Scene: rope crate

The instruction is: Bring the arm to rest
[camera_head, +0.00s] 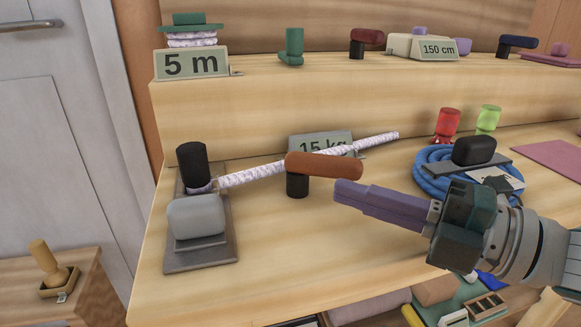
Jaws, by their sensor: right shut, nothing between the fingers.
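My right gripper (350,192) comes in from the right over the lower wooden shelf. Its purple fingers are shut with nothing between them, and they point left. The fingertips appear just right of a brown-orange handle on a black post (297,184); I cannot tell whether they touch it. A white rope (250,175) runs from beside a black cylinder (192,165) up to the right, passing behind the orange handle. My left gripper is not in view.
A grey block (196,216) on a dark plate stands at the left. A coiled blue rope (432,170) lies behind my right gripper, with red (447,121) and green (488,119) pieces behind it. A "15 kg" sign (318,143) is partly hidden. The shelf's front middle is clear.

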